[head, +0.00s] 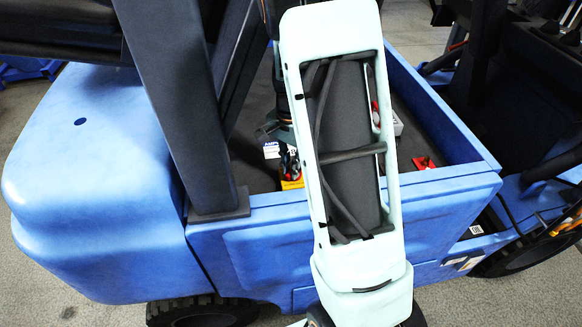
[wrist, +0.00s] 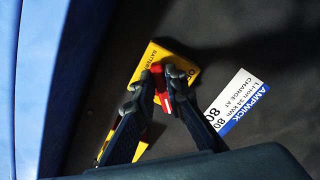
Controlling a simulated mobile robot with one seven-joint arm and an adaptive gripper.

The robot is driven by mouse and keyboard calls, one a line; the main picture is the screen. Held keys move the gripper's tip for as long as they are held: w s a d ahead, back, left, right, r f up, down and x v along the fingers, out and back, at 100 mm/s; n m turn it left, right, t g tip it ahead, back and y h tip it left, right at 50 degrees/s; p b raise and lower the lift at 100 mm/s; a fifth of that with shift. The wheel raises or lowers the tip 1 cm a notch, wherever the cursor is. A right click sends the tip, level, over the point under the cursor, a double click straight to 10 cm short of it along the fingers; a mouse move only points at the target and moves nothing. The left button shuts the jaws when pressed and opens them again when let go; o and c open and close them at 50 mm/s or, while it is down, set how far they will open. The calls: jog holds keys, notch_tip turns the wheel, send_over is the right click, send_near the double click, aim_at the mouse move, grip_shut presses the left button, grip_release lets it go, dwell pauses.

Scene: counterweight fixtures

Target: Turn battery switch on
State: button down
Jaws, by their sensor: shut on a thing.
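The battery switch has a yellow plate (wrist: 151,62) with "BATTERY" lettering, on a dark surface in the upper middle of the wrist view. Its red handle (wrist: 167,101) sits between my fingertips. My gripper (wrist: 161,76) is shut on this red handle, with a finger on each side. The fingers hide much of the handle and plate, so I cannot tell its exact angle. In the head view the yellow plate (head: 291,184) shows just left of my pale arm link, with my gripper (head: 288,165) over it inside the blue vehicle's bay.
A white and blue "AMPWICK" label (wrist: 236,101) lies right of the switch. The blue bay wall (head: 440,105) and a dark upright post (head: 190,100) bound the space. A red item (head: 424,162) sits further right in the bay.

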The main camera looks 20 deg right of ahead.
jog(key=c, duration=2)
grip_release()
jog(key=shift+o, duration=0.2)
notch_tip(320, 180, up, 8)
jog(key=shift+f, duration=0.15)
